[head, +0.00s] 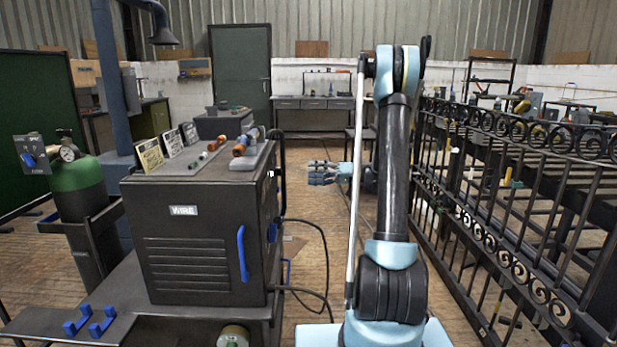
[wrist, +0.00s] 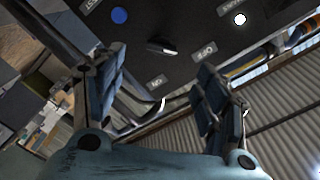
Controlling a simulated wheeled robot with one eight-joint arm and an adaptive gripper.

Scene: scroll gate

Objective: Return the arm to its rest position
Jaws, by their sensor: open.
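My arm rises at the centre right of the head view and bends down behind its upright link. My gripper (head: 322,173) points left toward the right side of the dark wire welder cabinet (head: 190,262), with a visible gap from it. In the wrist view my gripper (wrist: 162,65) has its two fingers spread with nothing between them. Beyond them is a dark control panel (wrist: 200,22) with a black rotary knob (wrist: 162,47), a blue button (wrist: 120,15), a lit white lamp (wrist: 239,19) and OFF and ON labels.
A black scroll gate (head: 500,200) runs along the right, close to my arm. A green gas cylinder (head: 80,188) stands left of the cabinet. Black cables (head: 325,260) hang to the floor on the cabinet's right. Wooden floor (head: 310,215) is open between cabinet and arm.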

